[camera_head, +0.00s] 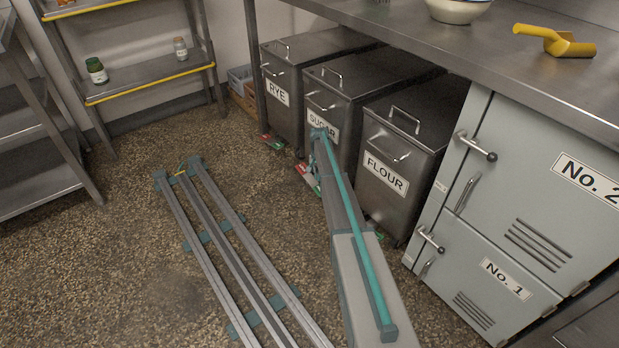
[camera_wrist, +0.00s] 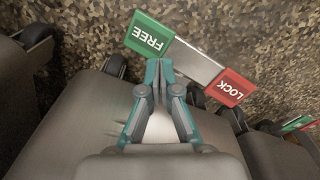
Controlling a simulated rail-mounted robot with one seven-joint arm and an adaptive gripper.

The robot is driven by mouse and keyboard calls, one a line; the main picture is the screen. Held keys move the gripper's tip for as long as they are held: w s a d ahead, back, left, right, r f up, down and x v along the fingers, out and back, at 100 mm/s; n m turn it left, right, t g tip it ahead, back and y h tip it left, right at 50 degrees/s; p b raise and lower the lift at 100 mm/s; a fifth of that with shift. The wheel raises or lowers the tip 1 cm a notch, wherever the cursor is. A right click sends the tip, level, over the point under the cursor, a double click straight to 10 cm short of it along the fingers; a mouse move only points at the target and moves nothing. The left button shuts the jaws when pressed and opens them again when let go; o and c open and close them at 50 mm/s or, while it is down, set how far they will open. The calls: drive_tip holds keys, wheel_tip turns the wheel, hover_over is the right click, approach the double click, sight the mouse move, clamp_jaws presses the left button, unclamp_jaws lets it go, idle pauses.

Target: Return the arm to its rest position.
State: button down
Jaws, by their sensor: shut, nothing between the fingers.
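My gripper (camera_wrist: 158,68) shows in the wrist view with its two teal fingers together at the tips and nothing between them. Just beyond the tips is a bar with a green FREE end (camera_wrist: 149,35) and a red LOCK end (camera_wrist: 229,87). I cannot tell whether the fingertips touch it. In the head view my arm (camera_head: 360,240) stretches from the bottom edge up to the front of the SUGAR bin (camera_head: 345,85), partly covering its label. The gripper itself is not clearly made out there.
The RYE bin (camera_head: 290,75) and FLOUR bin (camera_head: 405,150) stand either side under the steel counter (camera_head: 420,35). Grey lockers (camera_head: 540,190) stand at right. A yellow scoop (camera_head: 556,42) lies on the counter. A shelf (camera_head: 150,75) stands at back left. Floor (camera_head: 100,270) around my rails is clear.

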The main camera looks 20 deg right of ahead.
wheel_tip(320, 180, up, 2)
drive_tip(key=shift+r+p, duration=0.25)
drive_tip(key=shift+p, duration=0.45)
drive_tip(key=s+a+n+g, duration=0.2)
drive_tip(key=s+a, duration=0.3)
drive_tip(key=s, duration=0.8)
drive_tip(key=s+a+n+g+y, duration=0.1)
drive_tip(key=s+a+n+g, duration=0.15)
drive_tip(key=s+a, duration=0.7)
drive_tip(key=s+a+n+g, duration=0.1)
drive_tip(key=s+a+g, duration=0.15)
drive_tip(key=s, duration=1.45)
drive_tip(key=s+a+r+n+g, duration=0.1)
drive_tip(key=s+a+r+g, duration=0.15)
drive_tip(key=s, duration=0.85)
drive_tip(key=s+a+r+n+g+h, duration=0.1)
drive_tip(key=s+a, duration=0.3)
drive_tip(key=s, duration=0.7)
drive_tip(key=s+a+r+n+g, duration=0.2)
drive_tip(key=s+a, duration=0.1)
drive_tip(key=s, duration=0.8)
wheel_tip(320, 180, up, 16)
drive_tip(key=w+t+p, duration=0.1)
drive_tip(key=t+p, duration=0.4)
drive_tip(key=p, duration=2.6)
drive_tip(key=shift+a+t+p, duration=0.15)
drive_tip(key=shift+t+p, duration=0.15)
drive_tip(key=shift+t, duration=0.05)
